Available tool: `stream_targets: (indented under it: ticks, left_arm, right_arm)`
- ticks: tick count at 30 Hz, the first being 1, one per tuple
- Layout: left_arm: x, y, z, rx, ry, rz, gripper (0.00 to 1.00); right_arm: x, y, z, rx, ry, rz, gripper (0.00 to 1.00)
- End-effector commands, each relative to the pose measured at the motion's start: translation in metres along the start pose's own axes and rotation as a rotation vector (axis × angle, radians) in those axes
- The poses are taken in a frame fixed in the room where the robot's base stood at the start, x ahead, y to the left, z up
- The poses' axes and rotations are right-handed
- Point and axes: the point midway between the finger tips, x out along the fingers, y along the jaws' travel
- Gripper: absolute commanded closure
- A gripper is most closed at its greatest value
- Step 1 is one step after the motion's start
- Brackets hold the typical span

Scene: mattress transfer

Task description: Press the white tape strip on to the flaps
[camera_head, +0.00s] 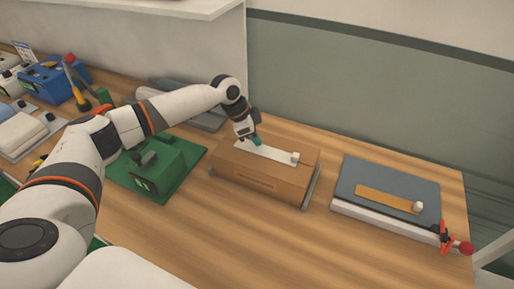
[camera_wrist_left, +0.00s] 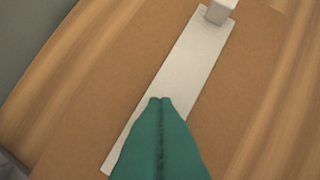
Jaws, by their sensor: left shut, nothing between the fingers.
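The white tape strip (camera_head: 272,153) lies lengthwise along the top of a closed brown cardboard box (camera_head: 258,178), over the flaps. A small white block (camera_head: 295,157) sits at the strip's right end. In the left wrist view the strip (camera_wrist_left: 192,65) runs across the brown flaps (camera_wrist_left: 120,75), with the white block (camera_wrist_left: 220,10) at its far end. My left gripper (camera_head: 257,141) is shut and empty, its teal fingertips (camera_wrist_left: 160,100) over the strip toward its left part. I cannot tell whether they touch it. My right gripper is not in view.
Right of the box lies a grey-topped slab (camera_head: 390,180) with an orange-brown strip (camera_head: 385,198) and a red-knobbed clamp (camera_head: 455,243). Left are a green device (camera_head: 160,168) on a green mat and a blue box (camera_head: 50,82). Bare wood lies in front.

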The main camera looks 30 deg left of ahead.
Motion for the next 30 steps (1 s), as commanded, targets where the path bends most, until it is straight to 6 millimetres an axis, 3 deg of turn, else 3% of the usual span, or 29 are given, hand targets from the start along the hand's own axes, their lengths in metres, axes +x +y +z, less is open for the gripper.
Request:
stream_targets:
  ticks: [30]
  left_arm:
    - [0.014, -0.001, -0.006, 0.0, 0.002, -0.002, 1.0]
  right_arm:
    - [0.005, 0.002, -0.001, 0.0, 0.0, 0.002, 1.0]
